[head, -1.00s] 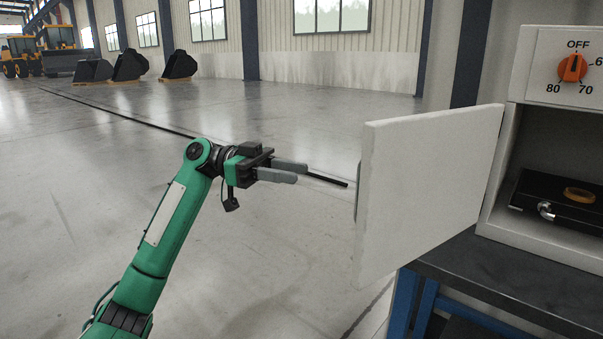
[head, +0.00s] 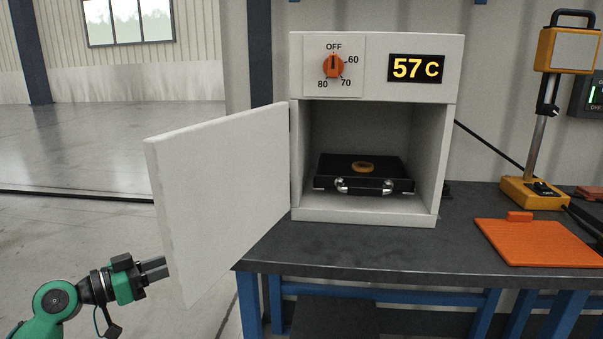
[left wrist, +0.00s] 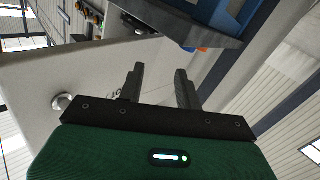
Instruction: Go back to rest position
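My left gripper (head: 160,268) is at the lower left of the head view, just left of the open oven door's outer edge. Its two fingers stand apart with nothing between them, as the left wrist view (left wrist: 158,88) shows. The white oven (head: 297,70) stands on the bench with its door (head: 225,190) swung wide open to the left. Inside lies a black plate-like device (head: 335,172) with silver fittings and a yellow-orange ring (head: 363,166) on top. The orange dial (head: 333,66) points to OFF and the display (head: 416,68) reads 57 C. My right gripper is not in view.
The dark bench top (head: 330,250) on a blue frame holds an orange mat (head: 540,243) and a yellow stand device (head: 533,194) at the right. A round metal knob (left wrist: 62,101) shows on a pale panel in the left wrist view. Open floor lies left of the door.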

